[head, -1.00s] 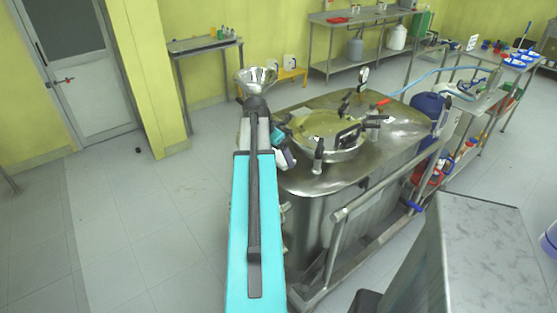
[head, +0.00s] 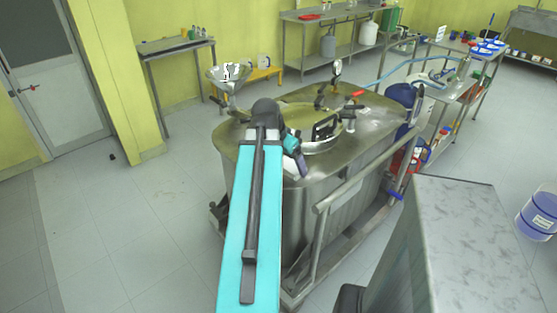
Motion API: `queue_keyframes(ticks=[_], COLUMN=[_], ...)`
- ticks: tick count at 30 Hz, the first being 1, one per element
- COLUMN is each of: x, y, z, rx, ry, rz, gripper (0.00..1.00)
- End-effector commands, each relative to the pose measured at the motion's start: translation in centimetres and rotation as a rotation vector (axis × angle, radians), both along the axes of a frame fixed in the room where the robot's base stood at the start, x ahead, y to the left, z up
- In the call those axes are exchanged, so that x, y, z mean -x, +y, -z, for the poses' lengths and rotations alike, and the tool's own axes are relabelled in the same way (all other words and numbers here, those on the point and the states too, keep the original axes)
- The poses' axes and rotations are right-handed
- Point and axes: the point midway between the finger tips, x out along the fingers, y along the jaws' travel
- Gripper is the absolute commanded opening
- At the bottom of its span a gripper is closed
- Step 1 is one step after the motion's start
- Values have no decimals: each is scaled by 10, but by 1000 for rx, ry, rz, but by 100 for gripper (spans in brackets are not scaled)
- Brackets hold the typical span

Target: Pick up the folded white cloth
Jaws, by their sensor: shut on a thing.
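I cannot make out the folded white cloth anywhere in the head view. My turquoise arm reaches forward over the near left side of the steel vessel (head: 345,170) and hides part of it. Only a small part of my wrist shows at the right edge of the arm, above the vessel's top. My gripper's fingers are hidden, and so is anything between them.
The vessel's top carries a round lid with handles and a gauge (head: 336,68). A steel funnel (head: 228,82) is just beyond the arm. A grey cabinet (head: 455,240) stands at the near right. A purple bucket (head: 538,215) is at the right edge.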

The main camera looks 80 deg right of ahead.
Motion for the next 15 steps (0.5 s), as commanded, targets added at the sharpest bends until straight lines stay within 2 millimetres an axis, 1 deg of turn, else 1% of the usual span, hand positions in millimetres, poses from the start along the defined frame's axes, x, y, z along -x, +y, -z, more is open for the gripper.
queue_keyframes(ticks=[1,5,15], x=[4,9,9], y=[2,4,4], z=[0,-1,-1], rx=[0,1,1], ry=[0,0,0], rz=[0,0,0], gripper=[67,67,67])
